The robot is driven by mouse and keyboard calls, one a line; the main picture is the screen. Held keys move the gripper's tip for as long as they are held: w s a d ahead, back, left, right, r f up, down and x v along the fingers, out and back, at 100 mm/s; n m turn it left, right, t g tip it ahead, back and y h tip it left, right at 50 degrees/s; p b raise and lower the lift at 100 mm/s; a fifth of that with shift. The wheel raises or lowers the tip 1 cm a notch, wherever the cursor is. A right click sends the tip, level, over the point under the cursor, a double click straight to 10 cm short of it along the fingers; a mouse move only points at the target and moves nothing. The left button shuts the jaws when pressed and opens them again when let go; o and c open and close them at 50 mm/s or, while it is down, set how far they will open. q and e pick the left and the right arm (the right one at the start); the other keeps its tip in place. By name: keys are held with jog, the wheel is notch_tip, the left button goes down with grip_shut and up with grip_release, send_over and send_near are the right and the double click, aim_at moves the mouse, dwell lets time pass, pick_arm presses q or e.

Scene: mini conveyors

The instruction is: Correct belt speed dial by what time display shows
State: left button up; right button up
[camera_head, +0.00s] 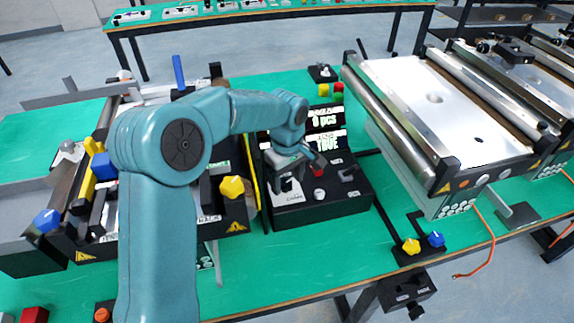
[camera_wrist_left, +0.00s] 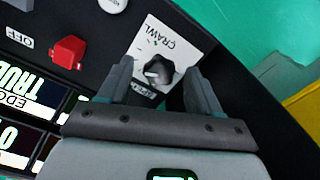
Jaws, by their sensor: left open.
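My left gripper (camera_head: 288,172) is over the left part of a black control box (camera_head: 345,199) in the head view. In the left wrist view my left gripper (camera_wrist_left: 160,95) is open, its two fingers on either side of a black dial (camera_wrist_left: 158,70) with a pale pointer mark. The dial sits on a white plate labelled "CRAWL" (camera_wrist_left: 166,42); other lettering on it is partly hidden. I cannot tell if the fingers touch the dial. My right gripper is not in view.
On the control box are a red switch (camera_wrist_left: 68,52) beside "OFF", a white knob (camera_head: 319,193) and a black lever (camera_head: 350,173). A yellow knob (camera_head: 231,186) is left of the box. A metal-topped conveyor (camera_head: 430,92) stands at right. Green table (camera_head: 300,265) is clear in front.

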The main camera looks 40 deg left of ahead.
aim_at(287, 184)
pick_arm(q)
notch_tip(287, 184, up, 16)
jog(key=p, duration=0.1)
dwell(0.5)
